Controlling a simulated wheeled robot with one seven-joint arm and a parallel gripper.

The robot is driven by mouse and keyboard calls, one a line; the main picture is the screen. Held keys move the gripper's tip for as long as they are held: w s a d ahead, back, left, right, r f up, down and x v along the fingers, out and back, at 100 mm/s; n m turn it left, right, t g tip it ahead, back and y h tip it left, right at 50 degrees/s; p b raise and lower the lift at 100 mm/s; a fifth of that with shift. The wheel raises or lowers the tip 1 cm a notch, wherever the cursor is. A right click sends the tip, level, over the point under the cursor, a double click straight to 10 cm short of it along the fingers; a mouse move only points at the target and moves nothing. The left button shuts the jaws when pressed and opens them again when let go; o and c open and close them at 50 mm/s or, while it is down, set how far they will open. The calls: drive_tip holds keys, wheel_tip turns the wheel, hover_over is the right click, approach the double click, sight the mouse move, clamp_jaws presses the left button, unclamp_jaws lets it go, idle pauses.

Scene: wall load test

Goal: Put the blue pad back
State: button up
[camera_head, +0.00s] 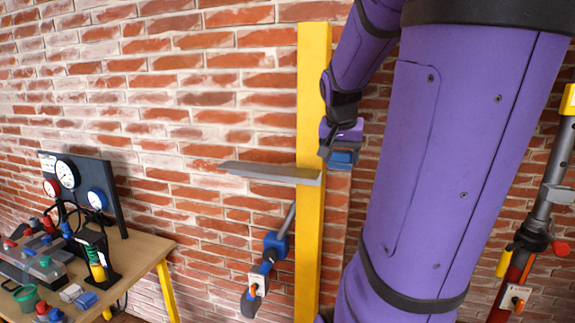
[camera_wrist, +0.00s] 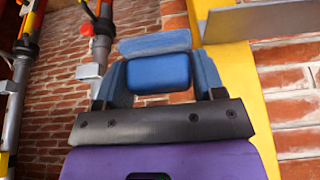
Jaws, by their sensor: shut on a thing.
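The blue pad (camera_head: 345,158) is held in my gripper (camera_head: 340,152), just right of the yellow post in the head view. In the wrist view, the blue pad (camera_wrist: 158,72) sits between the two blue fingers of my gripper (camera_wrist: 162,78), with a paler blue flat part along its far edge. The pad is in the air against the brick wall. I cannot tell whether it touches the post.
The yellow post (camera_head: 311,225) carries a grey plate (camera_head: 272,172) sticking out to the left. A blue-jointed grey brace (camera_head: 275,245) hangs left of the post. A grey pole (camera_head: 545,170) stands at the right. A cluttered table (camera_head: 140,253) with gauges is at the lower left.

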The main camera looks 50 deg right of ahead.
hover_over(292, 170)
drive_tip(key=s+a, duration=0.1)
drive_tip(key=shift+s+f, duration=0.1)
drive_tip(key=shift+f, duration=0.6)
drive_tip(key=shift+w+a+f, duration=0.1)
drive_tip(key=shift+w+f, duration=0.1)
drive_tip(key=shift+f, duration=0.75)
drive_tip(key=shift+w+f, duration=0.2)
drive_tip(key=shift+f, duration=0.7)
drive_tip(key=o, duration=0.8)
drive_tip(key=shift+o, duration=0.2)
